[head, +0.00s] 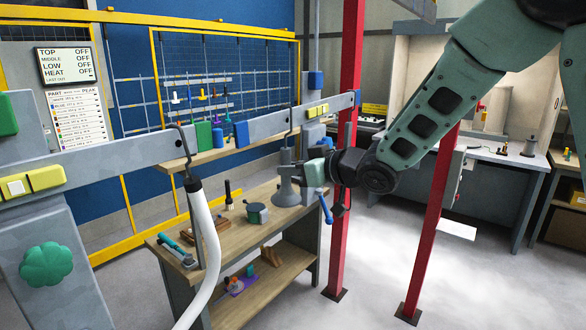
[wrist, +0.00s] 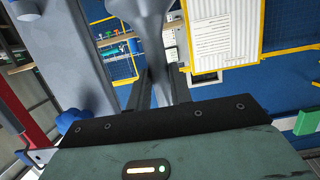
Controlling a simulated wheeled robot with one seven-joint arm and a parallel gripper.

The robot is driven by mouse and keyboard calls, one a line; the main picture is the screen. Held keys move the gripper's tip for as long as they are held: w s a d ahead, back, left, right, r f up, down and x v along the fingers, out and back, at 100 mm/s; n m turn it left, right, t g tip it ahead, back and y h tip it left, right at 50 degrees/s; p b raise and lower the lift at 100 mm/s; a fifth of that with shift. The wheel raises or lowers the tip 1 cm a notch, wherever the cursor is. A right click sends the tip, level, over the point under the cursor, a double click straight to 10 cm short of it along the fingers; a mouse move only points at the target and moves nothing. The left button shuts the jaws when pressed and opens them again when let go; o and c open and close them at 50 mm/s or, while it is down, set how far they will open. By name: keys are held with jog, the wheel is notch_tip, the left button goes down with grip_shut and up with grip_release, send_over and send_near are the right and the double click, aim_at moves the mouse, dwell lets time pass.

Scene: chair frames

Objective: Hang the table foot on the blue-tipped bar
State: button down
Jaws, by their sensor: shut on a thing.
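The table foot (head: 288,190) is a grey flared cone with a thin dark hook rising from its top in the head view. My gripper (head: 308,172) comes from the right and is shut on the foot. In the wrist view the foot (wrist: 150,18) stands between the two dark fingers (wrist: 160,88). The blue-tipped bar (head: 275,124) is a long grey beam with blue ends and yellow blocks. The foot's hook shows in front of the bar and rises to about its top edge. I cannot tell whether the hook rests on the bar.
A second grey bar (head: 100,155) with a green end lies to the left, with a white tube (head: 207,250) hanging from it. A wooden workbench (head: 165,240) with tools stands below. Red posts (head: 350,150) rise close to my arm.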

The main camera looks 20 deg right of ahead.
jog(key=shift+f, duration=0.25)
jog(key=c, duration=1.2)
grip_release()
jog(key=shift+s+d+r, duration=0.1)
jog(key=shift+p+v, duration=1.1)
jog(key=shift+v, duration=2.8)
